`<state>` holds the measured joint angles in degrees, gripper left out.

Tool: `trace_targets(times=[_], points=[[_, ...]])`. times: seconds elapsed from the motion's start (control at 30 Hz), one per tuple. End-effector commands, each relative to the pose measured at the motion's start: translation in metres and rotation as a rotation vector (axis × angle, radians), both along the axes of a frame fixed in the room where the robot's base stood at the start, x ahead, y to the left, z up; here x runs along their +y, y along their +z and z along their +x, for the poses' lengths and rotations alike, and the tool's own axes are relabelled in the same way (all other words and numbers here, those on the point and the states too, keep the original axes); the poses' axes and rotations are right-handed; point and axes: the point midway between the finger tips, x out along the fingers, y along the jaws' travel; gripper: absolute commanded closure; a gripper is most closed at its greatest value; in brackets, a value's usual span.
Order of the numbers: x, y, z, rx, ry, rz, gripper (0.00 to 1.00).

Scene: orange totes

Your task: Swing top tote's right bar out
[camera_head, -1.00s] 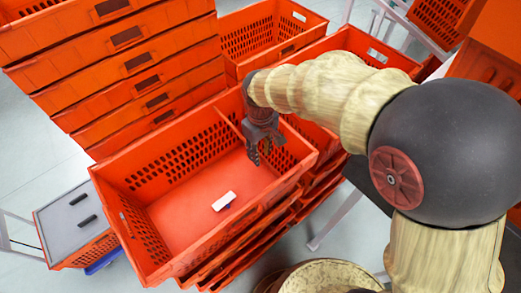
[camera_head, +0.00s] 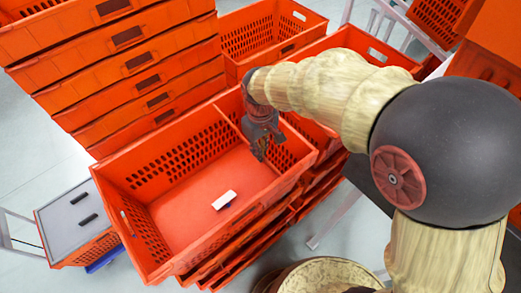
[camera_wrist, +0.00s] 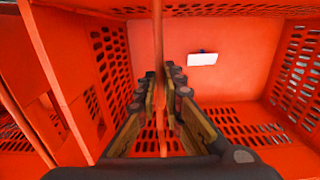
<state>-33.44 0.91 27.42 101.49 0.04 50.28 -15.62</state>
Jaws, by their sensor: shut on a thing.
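The top tote (camera_head: 165,235) is an open orange crate with slotted walls. Its right bar (camera_head: 228,121) is a thin orange rod running from the back wall toward my gripper, a little inside the right end wall. My gripper (camera_head: 260,150) points down inside the right part of the tote. In the wrist view the fingers (camera_wrist: 163,95) are shut on the bar (camera_wrist: 157,35), which passes between them and runs away from me. The fingers hide the held part of the bar. The bar's near end is hard to make out.
A white box (camera_head: 224,200) lies on the tote floor; it also shows in the wrist view (camera_wrist: 202,59). A tall stack of orange totes (camera_head: 130,65) stands behind left. Another open tote (camera_head: 262,35) is behind. A grey-topped crate (camera_head: 75,210) stands at left.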

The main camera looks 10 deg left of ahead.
Motion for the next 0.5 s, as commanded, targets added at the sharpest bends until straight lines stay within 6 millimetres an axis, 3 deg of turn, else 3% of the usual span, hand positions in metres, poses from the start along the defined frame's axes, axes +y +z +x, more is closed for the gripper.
trace_targets(times=[0.13, 0.5], points=[[0.0008, 0.0148, 0.0002, -0.002, 0.000, 0.001, 0.96], [0.0006, 0.0163, 0.0001, -0.002, 0.000, 0.001, 0.96]])
